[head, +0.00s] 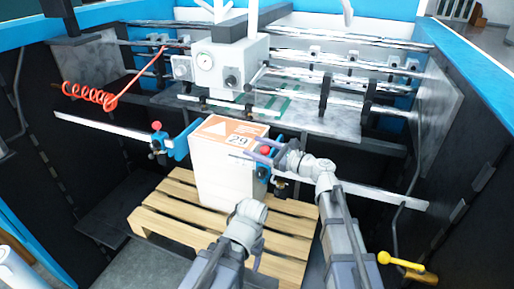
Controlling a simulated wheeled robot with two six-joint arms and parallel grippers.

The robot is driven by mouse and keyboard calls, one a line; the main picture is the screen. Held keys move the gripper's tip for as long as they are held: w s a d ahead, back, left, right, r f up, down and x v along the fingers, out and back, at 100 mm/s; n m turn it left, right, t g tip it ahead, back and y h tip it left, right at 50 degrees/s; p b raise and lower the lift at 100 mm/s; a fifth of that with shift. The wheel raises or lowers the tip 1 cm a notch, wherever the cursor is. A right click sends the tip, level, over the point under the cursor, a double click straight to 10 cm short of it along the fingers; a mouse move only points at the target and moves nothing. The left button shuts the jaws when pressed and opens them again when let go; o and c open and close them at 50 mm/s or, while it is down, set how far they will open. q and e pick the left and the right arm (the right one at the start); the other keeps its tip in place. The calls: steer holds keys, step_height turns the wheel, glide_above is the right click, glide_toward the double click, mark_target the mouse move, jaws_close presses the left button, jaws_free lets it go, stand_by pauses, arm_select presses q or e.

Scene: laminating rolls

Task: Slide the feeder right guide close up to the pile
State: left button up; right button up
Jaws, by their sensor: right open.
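The pile (206,178) is a tall white stack with an orange-and-white top sheet marked 29, standing on a wooden pallet. The right guide (262,172) is a blue block with a red knob (265,152), on a metal rail at the pile's right side. Any gap between guide and pile is hard to see. My right gripper (262,149) is open, its fingers spread on either side of the red knob; I cannot tell if they touch it. My left arm is low in front of the pile, and its gripper (258,252) is mostly hidden.
The left guide (160,142), blue with a red knob, sits on the left rail (95,124). The right rail (375,192) runs clear toward the right wall. The pallet (165,222) lies below. A machine head with a gauge (205,61) and rollers stands behind.

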jaws_close()
stand_by(0.6)
steer(key=shift+a, duration=0.15)
stand_by(0.8)
